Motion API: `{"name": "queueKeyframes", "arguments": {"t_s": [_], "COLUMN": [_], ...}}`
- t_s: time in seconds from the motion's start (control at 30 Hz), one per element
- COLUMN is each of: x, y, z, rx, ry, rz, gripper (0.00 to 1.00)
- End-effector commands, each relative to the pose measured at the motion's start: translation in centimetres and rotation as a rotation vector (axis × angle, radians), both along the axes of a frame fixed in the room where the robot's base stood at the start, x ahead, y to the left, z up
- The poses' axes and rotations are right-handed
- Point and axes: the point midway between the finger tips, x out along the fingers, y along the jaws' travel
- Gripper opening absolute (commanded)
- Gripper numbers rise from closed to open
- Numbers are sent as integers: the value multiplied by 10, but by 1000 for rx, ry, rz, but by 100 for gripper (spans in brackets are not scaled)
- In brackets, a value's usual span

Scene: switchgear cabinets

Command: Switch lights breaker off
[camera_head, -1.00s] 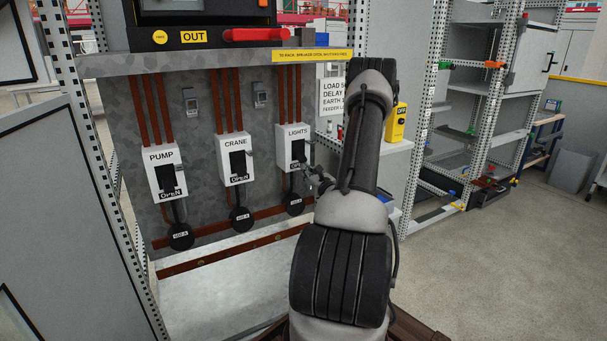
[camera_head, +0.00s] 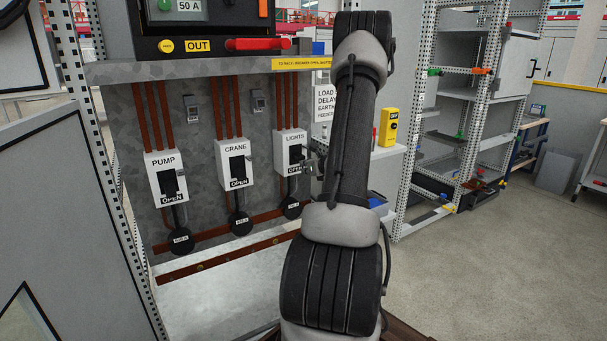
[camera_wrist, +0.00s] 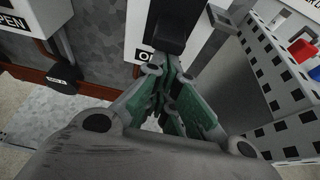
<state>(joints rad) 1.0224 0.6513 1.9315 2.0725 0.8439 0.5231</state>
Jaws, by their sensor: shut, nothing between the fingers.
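The lights breaker (camera_head: 290,150) is a white box labelled LIGHTS, the rightmost of three on the grey panel. An OPEN label shows at its lower edge, and its black handle (camera_head: 295,153) is in front. In the wrist view the black handle (camera_wrist: 165,25) is at the top centre, just beyond my fingertips, and hides part of the label. My gripper (camera_wrist: 172,75) has its green fingers shut and empty, pointing at the handle's lower end. I cannot tell whether they touch it. In the head view my gripper (camera_head: 312,172) is small, at the breaker's lower right.
The crane breaker (camera_head: 236,162) and pump breaker (camera_head: 167,180) are to the left, both showing OPEN. A shelf with a red handle (camera_head: 262,44) overhangs the panel. A yellow box (camera_head: 389,127) and perforated rack (camera_head: 470,110) stand to the right.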

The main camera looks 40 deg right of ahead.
Motion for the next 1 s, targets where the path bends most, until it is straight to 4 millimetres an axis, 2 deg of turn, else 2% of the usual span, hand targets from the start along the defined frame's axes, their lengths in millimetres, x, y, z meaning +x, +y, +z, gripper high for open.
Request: {"name": "queueKeyframes", "arguments": {"t_s": [0.03, 0.4, 1.0], "x": [0, -3, -2], "y": [0, 1, 1], "z": [7, 30, 40], "rx": [0, 4, 4], "ry": [23, 16, 15], "rz": [2, 2, 2], "gripper": [0, 0, 0]}}
